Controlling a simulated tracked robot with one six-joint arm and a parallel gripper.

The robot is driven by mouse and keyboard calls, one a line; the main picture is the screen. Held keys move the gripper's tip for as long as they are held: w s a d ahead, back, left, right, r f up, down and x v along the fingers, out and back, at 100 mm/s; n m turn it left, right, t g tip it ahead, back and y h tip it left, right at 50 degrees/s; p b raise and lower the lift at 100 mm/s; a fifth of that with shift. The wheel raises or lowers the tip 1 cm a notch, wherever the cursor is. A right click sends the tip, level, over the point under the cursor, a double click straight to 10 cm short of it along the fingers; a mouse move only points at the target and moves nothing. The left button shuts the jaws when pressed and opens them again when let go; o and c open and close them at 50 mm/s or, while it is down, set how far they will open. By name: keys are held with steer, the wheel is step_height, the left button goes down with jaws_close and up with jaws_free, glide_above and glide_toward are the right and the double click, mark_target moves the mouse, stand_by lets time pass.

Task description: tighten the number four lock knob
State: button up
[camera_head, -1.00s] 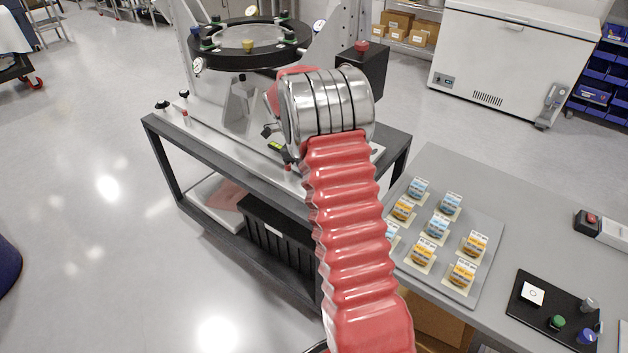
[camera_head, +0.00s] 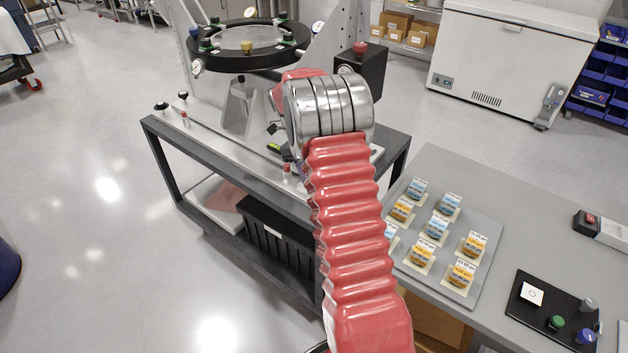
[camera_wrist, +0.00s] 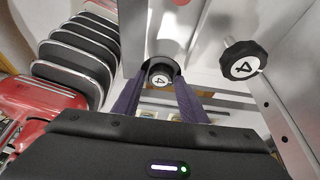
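In the wrist view, my gripper (camera_wrist: 163,74) reaches up from its black body with two dark purple fingers. A black round knob with a white label marked 4 (camera_wrist: 160,77) sits between the fingertips. The fingers flank its sides; whether they press on it cannot be told. A second black knob marked 4 (camera_wrist: 243,61) stands on a metal stem to the right, outside the fingers. Whether one of the two is a reflection is unclear. In the head view, my arm hides the knobs and most of the gripper at the mirror fixture (camera_head: 232,112).
The fixture stands on a dark-framed cart (camera_head: 166,150) and carries a black ring (camera_head: 240,60). A black box with a red button (camera_head: 362,70) is just right of my wrist. A grey table (camera_head: 540,230) with a tray of small labelled containers lies at right.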

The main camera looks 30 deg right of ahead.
steer(key=shift+o, duration=1.2)
steer(key=shift+w, duration=0.1)
steer(key=shift+r, duration=0.1)
steer(key=shift+w+r, duration=0.2)
steer(key=v, duration=1.3)
steer(key=shift+s+r, duration=0.1)
